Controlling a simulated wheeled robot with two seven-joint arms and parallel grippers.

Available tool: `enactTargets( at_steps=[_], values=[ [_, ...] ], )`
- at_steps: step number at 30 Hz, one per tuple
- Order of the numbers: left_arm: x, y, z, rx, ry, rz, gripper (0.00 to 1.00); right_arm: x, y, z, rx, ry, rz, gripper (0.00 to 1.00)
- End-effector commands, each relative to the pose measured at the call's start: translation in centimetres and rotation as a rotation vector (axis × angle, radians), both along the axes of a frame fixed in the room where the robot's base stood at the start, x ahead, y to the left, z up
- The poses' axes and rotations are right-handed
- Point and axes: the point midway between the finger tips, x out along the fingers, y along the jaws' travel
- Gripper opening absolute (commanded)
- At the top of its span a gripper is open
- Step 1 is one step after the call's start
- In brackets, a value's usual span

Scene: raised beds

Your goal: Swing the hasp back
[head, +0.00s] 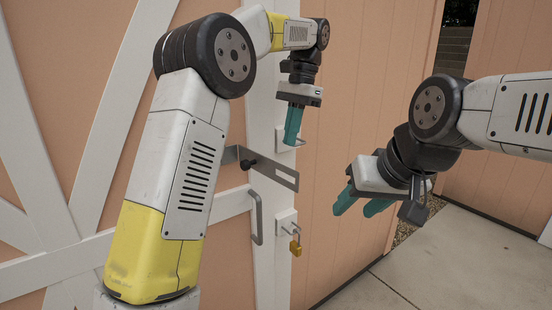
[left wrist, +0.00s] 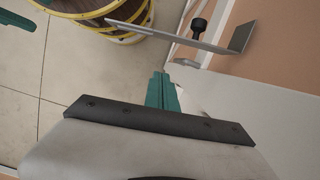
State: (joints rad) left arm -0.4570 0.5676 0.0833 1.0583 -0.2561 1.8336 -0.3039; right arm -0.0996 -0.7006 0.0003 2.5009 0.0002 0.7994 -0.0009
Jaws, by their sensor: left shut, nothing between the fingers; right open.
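The hasp (head: 283,178) is a grey slotted metal strap on the white door trim, with a black knob (head: 247,164) at its left. In the left wrist view the hasp (left wrist: 165,37) lies beyond my fingertips, its bent end at right. My left gripper (head: 292,140) is shut and empty, its teal fingers pointing down in front of an upper white block with a staple (head: 300,141), above the hasp; its fingers also show in the left wrist view (left wrist: 162,80). A brass padlock (head: 295,248) hangs at the lower staple block (head: 286,218). My right gripper (head: 360,204) is open and empty, well right.
A grey pull handle (head: 256,220) stands out from the door below the hasp. A pink plank wall (head: 350,110) lies right of the trim. Paved ground (head: 460,250) is open at lower right. Yellow-rimmed round objects (left wrist: 125,14) show at the top of the left wrist view.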

Motion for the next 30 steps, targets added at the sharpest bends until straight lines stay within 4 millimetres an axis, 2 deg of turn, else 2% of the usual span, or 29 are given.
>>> enactTargets(
  at_steps=[8,16,30],
  values=[
    [-1.0,1.1,-5.4,0.001,0.002,0.000,0.00,0.0,0.0,0.0,0.000,0.000,0.000,0.46],
    [-3.3,3.5,-5.0,-0.001,-0.001,0.001,0.00,0.0,0.0,0.0,0.001,0.000,-0.001,0.46],
    [-3.6,3.9,-5.0,-0.001,0.000,-0.002,0.00,0.0,0.0,0.0,0.001,0.000,-0.001,0.46]
  ],
)
